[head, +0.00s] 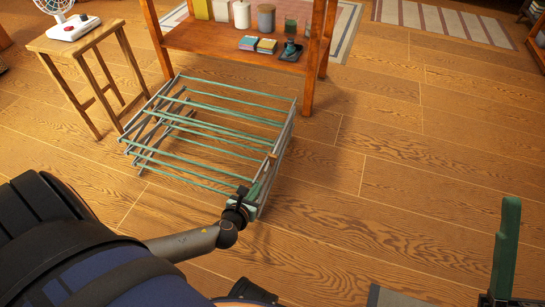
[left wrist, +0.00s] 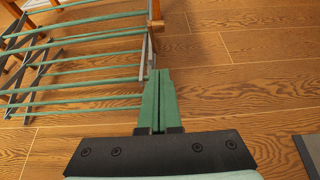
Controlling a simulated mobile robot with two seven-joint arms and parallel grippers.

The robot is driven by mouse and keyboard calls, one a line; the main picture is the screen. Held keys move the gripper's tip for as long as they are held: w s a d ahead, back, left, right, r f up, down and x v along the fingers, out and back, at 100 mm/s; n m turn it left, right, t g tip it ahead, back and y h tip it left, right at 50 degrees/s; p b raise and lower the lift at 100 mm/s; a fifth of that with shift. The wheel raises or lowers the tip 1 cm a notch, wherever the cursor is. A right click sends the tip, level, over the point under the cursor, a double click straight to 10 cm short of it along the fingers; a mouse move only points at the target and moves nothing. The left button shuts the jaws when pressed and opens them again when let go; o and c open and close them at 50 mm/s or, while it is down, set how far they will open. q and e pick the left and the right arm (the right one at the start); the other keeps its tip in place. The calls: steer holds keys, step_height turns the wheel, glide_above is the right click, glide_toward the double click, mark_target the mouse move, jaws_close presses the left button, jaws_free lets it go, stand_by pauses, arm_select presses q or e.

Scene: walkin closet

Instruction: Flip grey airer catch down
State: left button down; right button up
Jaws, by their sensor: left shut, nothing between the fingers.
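The airer (head: 208,133), with green rods and a grey frame, stands on the wooden floor in the head view. It also shows at the upper left of the left wrist view (left wrist: 75,60). My left gripper (head: 257,186) is at the airer's near right corner. Its green fingers are shut together and empty in the left wrist view (left wrist: 157,75). Their tips overlap a grey upright part (left wrist: 146,50) of the frame; contact is unclear. I cannot make out the grey catch or its position for certain. A green finger of my right gripper (head: 506,245) shows at the lower right.
A wooden shelf (head: 225,42) holding jars and small items stands behind the airer. A wooden stool (head: 75,42) with a white fan (head: 72,25) is at the upper left. A striped rug (head: 445,22) lies at the back right. Floor right of the airer is clear.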

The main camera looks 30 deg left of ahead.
steer(key=shift+s, duration=0.1)
arm_select(q)
steer(key=r+b+x, duration=0.1)
steer(key=b+x, duration=0.2)
steer(key=x, duration=0.3)
steer(key=w+r+b+x, duration=0.1)
steer(key=b+x, duration=0.1)
steer(key=x, duration=0.4)
steer(key=shift+w+b, duration=0.4)
steer(key=shift+w, duration=0.05)
arm_select(e)
step_height(320, 180, down, 6)
steer(key=shift+a+f, duration=0.25)
steer(key=shift+a, duration=0.15)
arm_select(q)
steer(key=shift+a+r, duration=0.15)
